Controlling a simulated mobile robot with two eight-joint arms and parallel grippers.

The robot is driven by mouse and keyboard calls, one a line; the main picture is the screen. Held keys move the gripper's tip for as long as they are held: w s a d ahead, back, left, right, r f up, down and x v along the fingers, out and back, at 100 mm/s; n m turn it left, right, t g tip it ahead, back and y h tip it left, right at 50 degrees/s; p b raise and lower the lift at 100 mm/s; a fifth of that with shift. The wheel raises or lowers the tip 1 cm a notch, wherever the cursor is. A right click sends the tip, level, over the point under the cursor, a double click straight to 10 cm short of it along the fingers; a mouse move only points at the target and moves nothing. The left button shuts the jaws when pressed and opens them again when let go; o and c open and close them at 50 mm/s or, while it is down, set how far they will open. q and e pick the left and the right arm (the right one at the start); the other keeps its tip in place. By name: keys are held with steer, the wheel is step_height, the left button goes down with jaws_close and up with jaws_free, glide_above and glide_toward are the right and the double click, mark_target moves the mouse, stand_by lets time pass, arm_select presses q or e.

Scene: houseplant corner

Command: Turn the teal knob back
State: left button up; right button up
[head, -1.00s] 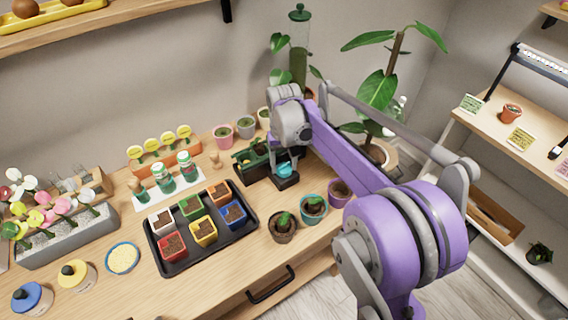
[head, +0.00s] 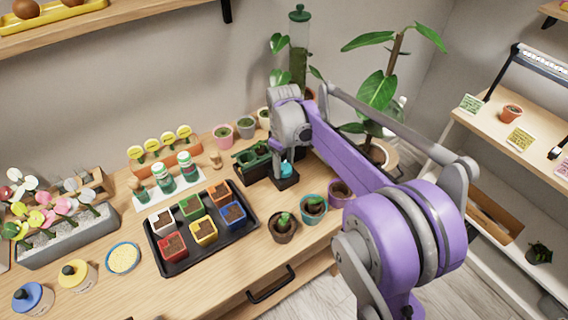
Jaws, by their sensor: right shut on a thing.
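The teal knob (head: 286,168) shows as a small teal patch on the dark green and black device (head: 255,161) at the back of the wooden table. My right gripper (head: 286,175) reaches down over the knob from the purple arm and is shut on it. The fingers are dark and partly hide the knob, so its exact angle is hard to tell. My left gripper does not show in the head view.
A black tray (head: 176,269) with several coloured square pots lies left of the device. Small round pots, one brown (head: 283,228) and one teal (head: 313,209), stand in front of my arm. A tall green-lidded cylinder (head: 299,50) stands behind.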

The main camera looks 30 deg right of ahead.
steer(key=n, duration=0.4)
steer(key=shift+n, duration=0.3)
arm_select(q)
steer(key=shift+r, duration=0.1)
arm_select(e)
steer(key=shift+n, duration=2.5)
steer(key=o, duration=1.4)
